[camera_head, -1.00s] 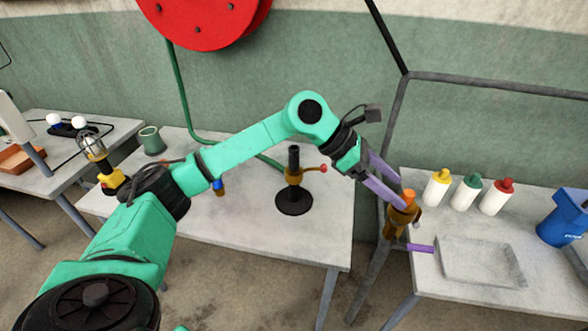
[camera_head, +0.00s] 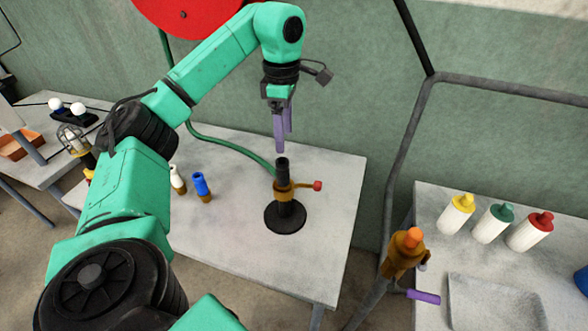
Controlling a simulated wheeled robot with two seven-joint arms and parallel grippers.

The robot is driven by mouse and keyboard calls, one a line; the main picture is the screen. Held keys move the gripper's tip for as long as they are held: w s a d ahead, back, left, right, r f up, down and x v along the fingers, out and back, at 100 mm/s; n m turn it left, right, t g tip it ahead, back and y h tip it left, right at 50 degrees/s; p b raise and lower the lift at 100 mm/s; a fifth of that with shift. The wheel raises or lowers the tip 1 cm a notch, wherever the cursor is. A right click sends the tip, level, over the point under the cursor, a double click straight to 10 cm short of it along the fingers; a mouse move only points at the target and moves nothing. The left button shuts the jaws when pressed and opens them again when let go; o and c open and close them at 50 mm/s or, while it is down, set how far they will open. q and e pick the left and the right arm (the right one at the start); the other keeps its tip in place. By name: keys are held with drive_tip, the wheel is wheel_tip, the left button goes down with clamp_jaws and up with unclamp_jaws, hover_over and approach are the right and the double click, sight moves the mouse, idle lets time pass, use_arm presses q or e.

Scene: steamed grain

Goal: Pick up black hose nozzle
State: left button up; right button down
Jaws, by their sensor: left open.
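The black hose nozzle (camera_head: 282,168) stands upright on a round black base (camera_head: 285,218) on the middle table. A brass-coloured collar with a red-tipped side lever surrounds the upright. My left gripper (camera_head: 280,149) is above the nozzle, with its purple fingers pointing down. The gripper is open and empty, its fingertips just above and slightly left of the nozzle's top in the picture. I cannot tell the exact depth between them.
White (camera_head: 177,180) and blue (camera_head: 201,187) nozzles stand left of the base. Several capped bottles (camera_head: 492,223) stand on the right table. A green hose (camera_head: 233,146) runs behind.

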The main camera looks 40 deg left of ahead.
use_arm(q)
drive_tip(key=b, duration=0.2)
hover_over(283, 174)
drive_tip(key=a, duration=0.1)
wheel_tip(283, 174, down, 5)
drive_tip(key=shift+r, duration=0.1)
drive_tip(key=shift+w+a+f, duration=0.1)
drive_tip(key=shift+f, duration=0.5)
drive_tip(key=f, duration=0.2)
drive_tip(key=w+f+p, duration=0.1)
drive_tip(key=f, duration=0.1)
drive_tip(key=shift+w, duration=0.1)
drive_tip(key=shift+s+f+p, duration=0.2)
drive_tip(key=shift+f+p, duration=0.1)
drive_tip(key=shift+f, duration=0.95)
drive_tip(key=shift+w, duration=0.1)
drive_tip(key=c, duration=0.3)
clamp_jaws()
use_arm(e)
drive_tip(key=s, duration=0.1)
drive_tip(key=s+f, duration=0.2)
drive_tip(key=shift+s, duration=0.3)
